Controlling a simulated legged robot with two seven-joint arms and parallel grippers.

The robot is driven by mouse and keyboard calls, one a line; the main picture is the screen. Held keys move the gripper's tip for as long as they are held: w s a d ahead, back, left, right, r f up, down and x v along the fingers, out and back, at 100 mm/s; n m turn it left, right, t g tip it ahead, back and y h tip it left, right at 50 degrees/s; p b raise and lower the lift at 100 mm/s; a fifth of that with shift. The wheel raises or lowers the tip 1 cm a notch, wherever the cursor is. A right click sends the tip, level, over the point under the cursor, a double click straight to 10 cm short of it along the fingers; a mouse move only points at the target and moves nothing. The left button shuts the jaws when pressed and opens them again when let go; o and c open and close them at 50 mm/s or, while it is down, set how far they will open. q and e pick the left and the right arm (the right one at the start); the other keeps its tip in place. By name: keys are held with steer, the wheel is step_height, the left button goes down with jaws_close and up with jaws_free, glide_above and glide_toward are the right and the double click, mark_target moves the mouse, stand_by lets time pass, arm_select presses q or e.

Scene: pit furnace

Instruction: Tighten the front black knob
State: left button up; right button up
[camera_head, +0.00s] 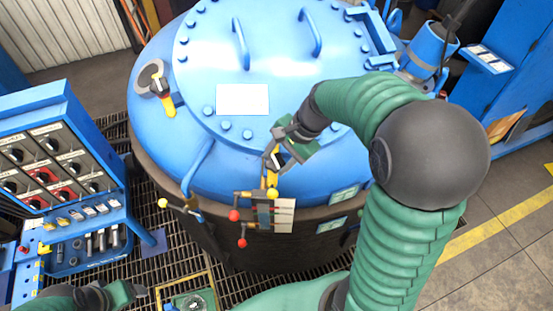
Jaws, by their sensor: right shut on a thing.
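The front black knob (274,161) sits on a clamp with a yellow part at the front edge of the blue furnace lid (180,125). My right arm reaches in from the right, and my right gripper (283,151) is at this knob, shut on it. The gripper hides part of the knob. A second, similar black knob (154,78) with a yellow part is on the lid's left side, clear of both grippers. My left gripper (136,291) is low at the bottom left, away from the lid; its finger gap is not clear.
Levers with red and yellow balls (263,216) stand just below the front knob. A blue control panel (48,168) with tools is at the left. Two lid handles (241,44) rise at the back. Metal grating (150,210) surrounds the furnace.

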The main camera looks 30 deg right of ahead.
steer(key=m+t+b, duration=0.1)
steer(key=m+t, duration=0.1)
steer(key=m, duration=0.3)
steer(key=shift+m, duration=0.3)
stand_by(0.4)
steer(key=o, duration=1.4)
steer(key=shift+s, duration=0.1)
steer(key=v, duration=1.6)
steer(key=shift+s+d+r+b, duration=0.15)
steer(key=shift+s+b, duration=0.1)
steer(key=shift+b, duration=0.15)
